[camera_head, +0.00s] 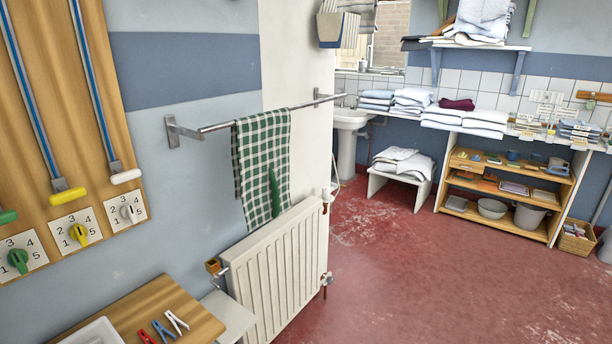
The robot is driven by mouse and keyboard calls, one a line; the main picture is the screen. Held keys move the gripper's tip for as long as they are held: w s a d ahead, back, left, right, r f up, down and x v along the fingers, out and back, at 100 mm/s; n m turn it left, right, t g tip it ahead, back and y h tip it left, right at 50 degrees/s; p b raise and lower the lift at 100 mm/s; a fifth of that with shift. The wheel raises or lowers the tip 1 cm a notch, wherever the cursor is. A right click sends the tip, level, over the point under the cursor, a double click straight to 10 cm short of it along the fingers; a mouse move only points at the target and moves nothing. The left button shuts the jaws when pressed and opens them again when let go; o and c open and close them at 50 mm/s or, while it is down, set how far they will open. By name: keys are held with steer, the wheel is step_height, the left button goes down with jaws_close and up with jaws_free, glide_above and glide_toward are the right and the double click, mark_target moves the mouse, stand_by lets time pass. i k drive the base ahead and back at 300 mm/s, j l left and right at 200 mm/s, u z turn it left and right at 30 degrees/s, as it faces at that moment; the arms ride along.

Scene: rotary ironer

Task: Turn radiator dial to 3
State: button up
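A cream panel radiator (275,275) stands against the wall in the centre. A small brown block-shaped fitting (213,267) is at its left top end, and valve fittings (327,281) show at its right end. No numbers are readable on these. On the wooden wall board at the left are three numbered plates, with a green dial (18,260), a yellow dial (78,233) and a grey-white dial (127,212). I cannot tell which dial belongs to the radiator, or read their settings surely. My gripper is not in view.
A green checked towel (264,165) hangs from a metal rail (218,127) above the radiator. A wooden top (150,312) with several clothes pegs is at the lower left, near the dials. The red floor (400,270) right of the radiator is clear; shelves (510,185) stand behind.

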mark_target(326, 190)
steer(key=i+j, duration=0.6)
steer(key=i, duration=0.25)
steer(key=i+j+z, duration=0.15)
steer(key=i+j, duration=0.45)
steer(key=i, duration=0.2)
